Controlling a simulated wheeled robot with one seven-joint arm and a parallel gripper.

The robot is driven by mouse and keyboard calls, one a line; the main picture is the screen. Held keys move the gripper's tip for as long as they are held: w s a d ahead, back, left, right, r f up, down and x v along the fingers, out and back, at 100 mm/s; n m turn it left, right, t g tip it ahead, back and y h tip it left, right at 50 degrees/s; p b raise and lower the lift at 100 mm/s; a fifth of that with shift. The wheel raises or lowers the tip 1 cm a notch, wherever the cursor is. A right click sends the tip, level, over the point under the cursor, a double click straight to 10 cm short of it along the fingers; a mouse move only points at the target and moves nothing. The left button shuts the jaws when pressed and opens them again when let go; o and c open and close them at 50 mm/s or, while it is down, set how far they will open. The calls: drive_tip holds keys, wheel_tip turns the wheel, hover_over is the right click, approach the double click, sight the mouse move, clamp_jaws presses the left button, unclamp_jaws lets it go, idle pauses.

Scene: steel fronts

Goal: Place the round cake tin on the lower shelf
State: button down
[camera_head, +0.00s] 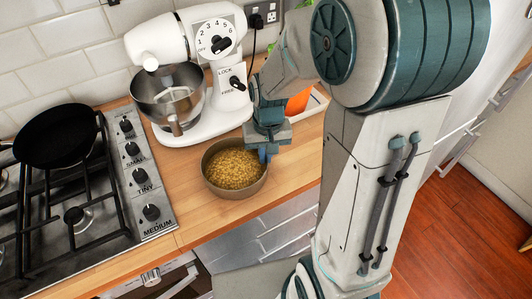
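The round cake tin (237,194) stands upright near the front edge of the wooden counter, filled with a yellow-brown grainy mass. My gripper (265,153) points down at the tin's right rim, with a blue fingertip at or touching the rim. My arm and the gripper's body hide much of the fingers, so I cannot tell whether they are closed on the rim. I cannot make out a lower shelf in this view.
A white stand mixer (218,117) with a steel bowl stands behind the tin. A gas hob (150,190) with a black pan (55,136) is at left. Steel fronts (270,232) lie below the counter edge. An orange object (298,103) sits behind my arm.

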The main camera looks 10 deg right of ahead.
drive_tip(key=c, duration=1.6)
unclamp_jaws()
wheel_tip(320, 180, up, 12)
drive_tip(key=r, duration=0.1)
drive_tip(key=s+d+t, duration=0.1)
drive_tip(key=s, duration=0.2)
drive_tip(key=s+d, duration=0.1)
drive_tip(key=s, duration=0.3)
drive_tip(key=s+d+t, duration=0.1)
drive_tip(key=s, duration=0.2)
drive_tip(key=shift+s+f+n+t+h+p, duration=0.2)
drive_tip(key=shift+f+n+t+h+p, duration=0.1)
drive_tip(key=shift+o, duration=0.4)
drive_tip(key=shift+s+d+f, duration=0.2)
drive_tip(key=shift+s+d, duration=0.1)
drive_tip(key=shift+s, duration=0.35)
